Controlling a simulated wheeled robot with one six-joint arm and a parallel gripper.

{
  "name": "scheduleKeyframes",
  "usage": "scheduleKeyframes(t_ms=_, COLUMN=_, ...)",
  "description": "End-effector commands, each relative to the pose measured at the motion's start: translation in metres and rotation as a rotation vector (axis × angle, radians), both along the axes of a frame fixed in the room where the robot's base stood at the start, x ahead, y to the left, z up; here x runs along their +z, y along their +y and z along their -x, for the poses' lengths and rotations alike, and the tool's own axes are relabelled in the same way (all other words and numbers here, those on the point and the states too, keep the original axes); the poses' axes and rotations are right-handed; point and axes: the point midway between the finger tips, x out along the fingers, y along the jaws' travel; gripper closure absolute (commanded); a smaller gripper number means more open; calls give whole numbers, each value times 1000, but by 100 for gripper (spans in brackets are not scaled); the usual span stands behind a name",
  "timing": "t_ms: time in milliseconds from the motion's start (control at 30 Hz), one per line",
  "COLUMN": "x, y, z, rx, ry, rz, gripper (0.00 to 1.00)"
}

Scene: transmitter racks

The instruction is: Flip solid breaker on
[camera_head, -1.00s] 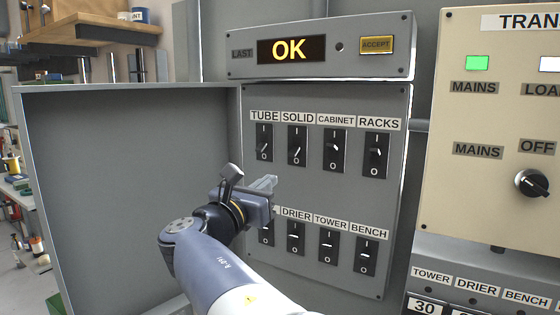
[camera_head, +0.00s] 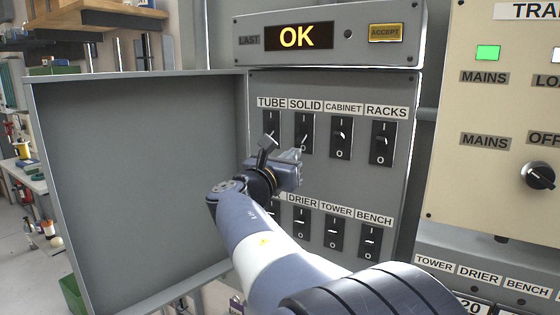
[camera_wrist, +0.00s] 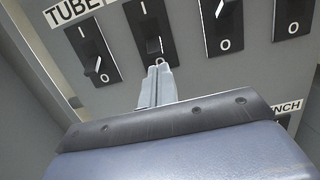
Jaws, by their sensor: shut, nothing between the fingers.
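The SOLID breaker (camera_head: 304,133) is a black switch under the SOLID label in the upper row of the grey panel. Its lower part is close to my gripper in the head view. In the wrist view the SOLID breaker (camera_wrist: 151,32) stands straight ahead, with I at the top and O at the bottom. My gripper (camera_head: 298,157) is shut and empty. In the wrist view my gripper's fingertips (camera_wrist: 158,70) lie over the breaker's lower end, just below its toggle, partly covering the O. I cannot tell whether they touch it.
The TUBE breaker (camera_wrist: 92,56) is close on the left and the CABINET breaker (camera_head: 341,138) on the right. A lower row includes the DRIER breaker (camera_head: 300,225). The open cabinet door (camera_head: 140,180) stands left of my arm. A display (camera_head: 298,37) above reads OK.

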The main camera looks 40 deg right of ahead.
Motion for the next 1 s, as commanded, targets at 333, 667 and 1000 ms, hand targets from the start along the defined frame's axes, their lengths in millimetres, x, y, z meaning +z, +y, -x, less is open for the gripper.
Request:
scheduleKeyframes(t_ms=333, x=3, y=-21, z=-9, rx=0, ry=0, rz=-1, gripper=100)
scheduleKeyframes(t_ms=667, x=4, y=-20, z=-8, rx=0, ry=2, rz=-4, gripper=100)
scheduleKeyframes(t_ms=1000, x=7, y=-18, z=-8, rx=0, ry=21, rz=-52, gripper=100)
